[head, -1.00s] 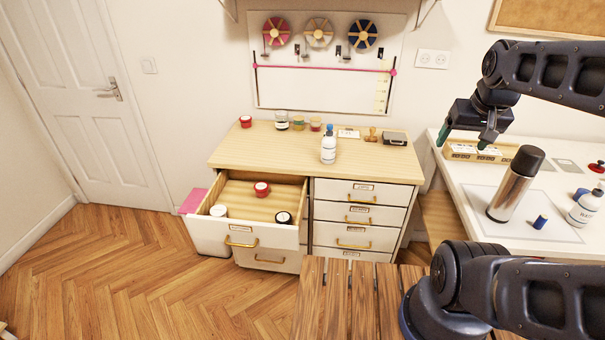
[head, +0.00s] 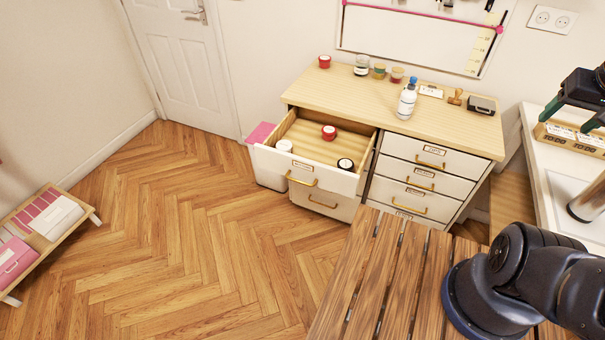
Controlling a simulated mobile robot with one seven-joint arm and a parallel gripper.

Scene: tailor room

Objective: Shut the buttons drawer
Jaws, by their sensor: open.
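One drawer (head: 348,183) of the wooden-topped dresser stands pulled out at the upper left of the dresser. It has a white front, a brass handle (head: 302,181) and a small label that I cannot read. The other drawers (head: 421,178) look shut. My gripper (head: 592,112) is at the right edge, partly cut off, open, above the white table and far from the drawer.
A white bottle (head: 407,101), several small jars and a dark box (head: 481,104) stand on the dresser top. A slatted wooden surface (head: 375,270) lies in front of the dresser. A low shelf (head: 50,238) stands at the left. The floor (head: 190,240) between is clear.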

